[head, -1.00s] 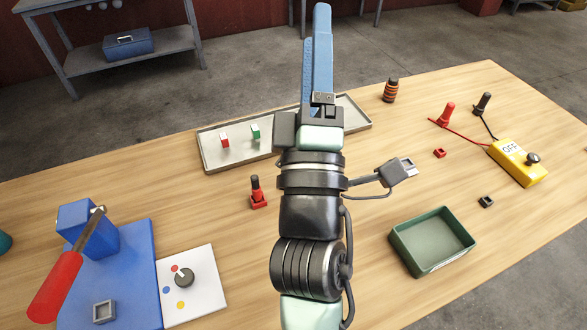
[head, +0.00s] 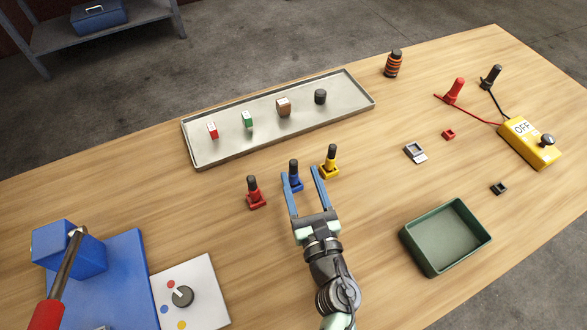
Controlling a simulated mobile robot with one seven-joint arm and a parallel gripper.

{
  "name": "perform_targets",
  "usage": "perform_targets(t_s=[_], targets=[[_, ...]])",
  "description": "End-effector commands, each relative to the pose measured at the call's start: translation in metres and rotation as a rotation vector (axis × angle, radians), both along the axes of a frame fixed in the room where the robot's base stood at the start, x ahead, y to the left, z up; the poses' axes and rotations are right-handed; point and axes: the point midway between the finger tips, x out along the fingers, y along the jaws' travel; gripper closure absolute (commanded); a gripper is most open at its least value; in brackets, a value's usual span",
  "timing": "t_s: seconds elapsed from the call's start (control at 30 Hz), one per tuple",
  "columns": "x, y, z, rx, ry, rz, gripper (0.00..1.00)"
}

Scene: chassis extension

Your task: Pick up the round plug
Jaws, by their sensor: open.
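A small black round cylinder (head: 320,97) stands at the right part of the metal tray (head: 215,152); it is the piece that best fits the round plug. A red block (head: 212,131), a green block (head: 248,120) and a brown block (head: 283,108) stand in a row left of it. My gripper (head: 299,172) is open and empty, on the near side of the tray, pointing away from me. In the picture its blue fingers lie either side of a blue peg with a black top (head: 293,172); I cannot tell the height between them.
A red peg (head: 253,192) and a yellow peg (head: 331,162) stand beside the gripper. A green bin (head: 407,241) is at right, a yellow OFF box (head: 530,145) farther right. A striped cylinder (head: 393,64) stands behind. A blue press (head: 125,265) is at left.

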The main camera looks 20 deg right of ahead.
Motion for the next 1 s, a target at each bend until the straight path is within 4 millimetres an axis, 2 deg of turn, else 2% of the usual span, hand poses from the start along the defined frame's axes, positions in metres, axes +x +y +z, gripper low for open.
perform_targets(t_s=[0.1, 0.27, 0.6, 0.9, 1.0], targets=[[0.011, -0.002, 0.001, 0.001, -0.001, -0.001, 0.38], [0.019, -0.002, 0.000, 0.002, -0.001, -0.001, 0.38], [0.063, -0.003, -0.002, 0.003, -0.002, -0.001, 0.38], [0.067, -0.003, -0.002, 0.002, 0.000, -0.001, 0.38], [0.067, -0.003, -0.002, 0.002, 0.000, -0.001, 0.54]])
